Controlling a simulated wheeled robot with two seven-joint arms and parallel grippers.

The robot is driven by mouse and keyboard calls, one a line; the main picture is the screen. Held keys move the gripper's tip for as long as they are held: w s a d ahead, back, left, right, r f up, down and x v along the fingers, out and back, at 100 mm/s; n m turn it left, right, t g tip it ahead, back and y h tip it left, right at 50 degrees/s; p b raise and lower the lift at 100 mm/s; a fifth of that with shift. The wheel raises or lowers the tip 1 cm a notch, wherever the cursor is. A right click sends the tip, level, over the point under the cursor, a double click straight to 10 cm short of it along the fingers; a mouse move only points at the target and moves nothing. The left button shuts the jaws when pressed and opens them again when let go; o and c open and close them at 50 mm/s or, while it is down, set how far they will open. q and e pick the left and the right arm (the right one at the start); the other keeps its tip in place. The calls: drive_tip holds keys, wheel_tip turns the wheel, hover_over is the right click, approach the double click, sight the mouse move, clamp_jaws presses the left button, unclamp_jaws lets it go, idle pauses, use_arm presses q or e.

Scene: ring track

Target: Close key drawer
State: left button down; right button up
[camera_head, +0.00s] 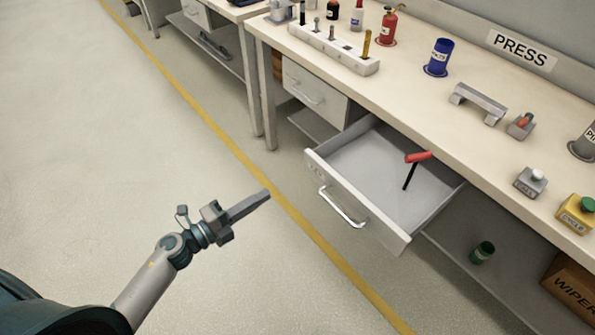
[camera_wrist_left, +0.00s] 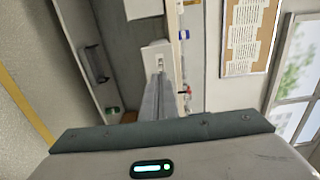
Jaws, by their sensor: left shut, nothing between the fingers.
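The key drawer (camera_head: 375,222) is pulled out from under the PRESS workbench, its grey inside showing. Its front carries a pale bar handle (camera_head: 341,207). A tool with a red handle (camera_head: 418,157) and a black shaft lies in the drawer. My left gripper (camera_head: 264,196) is left of the drawer front in the head view, apart from the handle, with its fingers shut and empty. The shut fingers also show in the left wrist view (camera_wrist_left: 160,100); which surface lies beyond their tips there I cannot tell. My right gripper is not in view.
A shut drawer (camera_head: 315,93) sits left of the open one. The benchtop (camera_head: 405,95) holds a blue can (camera_head: 438,58), a red bottle (camera_head: 388,27) and a peg rack (camera_head: 333,50). A green can (camera_head: 482,252) stands on the lower shelf. Floor before the drawer is clear.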

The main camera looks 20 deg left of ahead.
use_arm(q)
drive_tip(key=shift+w, duration=0.1)
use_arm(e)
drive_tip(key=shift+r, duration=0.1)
use_arm(q)
drive_tip(key=p, duration=0.2)
approach(311, 166)
drive_tip(key=x, duration=0.5)
drive_tip(key=shift+w, duration=0.1)
drive_tip(key=shift+w+d+f, duration=0.1)
drive_tip(key=shift+w+d, duration=0.25)
drive_tip(key=shift+w, duration=0.15)
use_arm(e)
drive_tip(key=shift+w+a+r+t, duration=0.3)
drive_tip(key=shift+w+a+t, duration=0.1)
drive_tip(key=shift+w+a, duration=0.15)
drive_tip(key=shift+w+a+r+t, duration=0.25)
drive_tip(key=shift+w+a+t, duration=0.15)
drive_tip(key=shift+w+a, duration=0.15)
use_arm(q)
drive_tip(key=shift+w+d, duration=0.1)
